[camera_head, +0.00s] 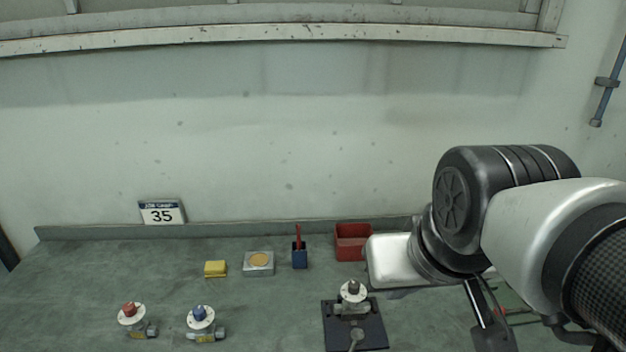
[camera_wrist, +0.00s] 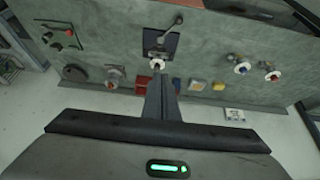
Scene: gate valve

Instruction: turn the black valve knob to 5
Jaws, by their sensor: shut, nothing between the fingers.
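The black valve knob (camera_head: 353,287) sits on a pale round dial of a small valve in the head view. The valve stands on a black base plate (camera_head: 372,330), with a lever at the front. The dial marks are too small to read. In the wrist view the knob (camera_wrist: 158,65) shows just beyond my fingertips. My gripper (camera_wrist: 161,80) is shut and empty, its fingers pointing toward that valve. I cannot tell whether the tips touch the knob. In the head view my fingers are not clearly visible.
Left of it stand a red-knobbed valve (camera_head: 130,312) and a blue-knobbed valve (camera_head: 200,316). Behind are a yellow block (camera_head: 215,268), a grey box (camera_head: 258,264), a blue holder (camera_head: 299,257) and a red bin (camera_head: 352,243). A handwheel (camera_wrist: 75,73) shows in the wrist view.

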